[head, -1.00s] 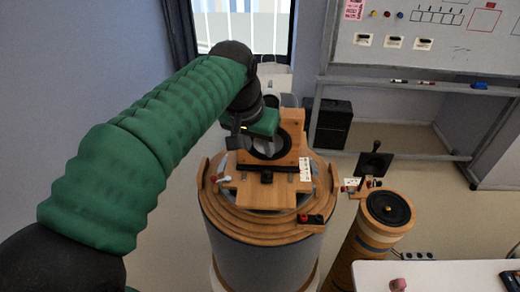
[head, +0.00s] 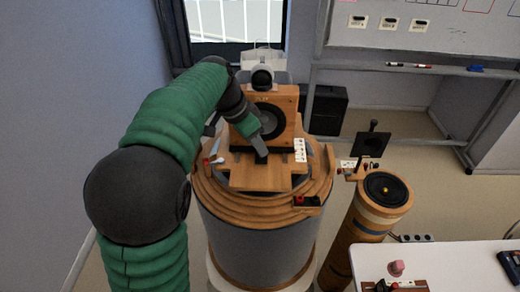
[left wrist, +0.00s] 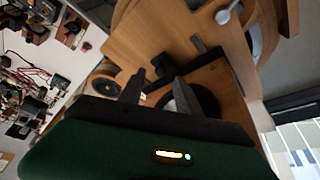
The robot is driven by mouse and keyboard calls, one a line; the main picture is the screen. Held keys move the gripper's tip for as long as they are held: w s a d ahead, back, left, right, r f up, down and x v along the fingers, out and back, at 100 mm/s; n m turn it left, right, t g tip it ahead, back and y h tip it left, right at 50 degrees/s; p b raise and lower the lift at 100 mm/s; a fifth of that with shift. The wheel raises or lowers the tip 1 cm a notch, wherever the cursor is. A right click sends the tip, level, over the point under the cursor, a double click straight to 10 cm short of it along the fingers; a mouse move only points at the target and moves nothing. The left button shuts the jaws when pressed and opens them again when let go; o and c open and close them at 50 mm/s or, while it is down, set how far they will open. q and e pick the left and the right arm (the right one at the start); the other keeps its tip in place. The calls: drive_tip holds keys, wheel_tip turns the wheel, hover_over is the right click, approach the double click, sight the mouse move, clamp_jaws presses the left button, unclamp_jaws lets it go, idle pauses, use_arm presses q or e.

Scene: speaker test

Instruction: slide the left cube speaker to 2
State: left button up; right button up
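The left cube speaker (head: 285,103) is a wooden box with a black round cone, standing on a wooden slide board (head: 258,178) on a big round stand. A black rail with a small dark knob runs in front of it. A white marked card (head: 300,150) stands at the rail's right end; its marks are too small to read. My left gripper (head: 260,153) is at the knob, low in front of the cone. In the left wrist view its fingers (left wrist: 160,78) are apart, with a dark part between them; contact is unclear. My right gripper is not in view.
A slimmer wooden column with a round black speaker (head: 388,189) stands to the right, with a black plate on a stick (head: 371,142) beside it. A red-and-black switch block (head: 306,201) sits on the stand's front rim. A white table (head: 450,262) is at lower right.

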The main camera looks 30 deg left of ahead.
use_arm(q)
drive_tip(key=x, duration=0.4)
drive_tip(key=shift+s+a, duration=0.1)
drive_tip(key=shift+a, duration=0.05)
clamp_jaws()
drive_tip(key=shift+r, duration=0.1)
idle(1.1)
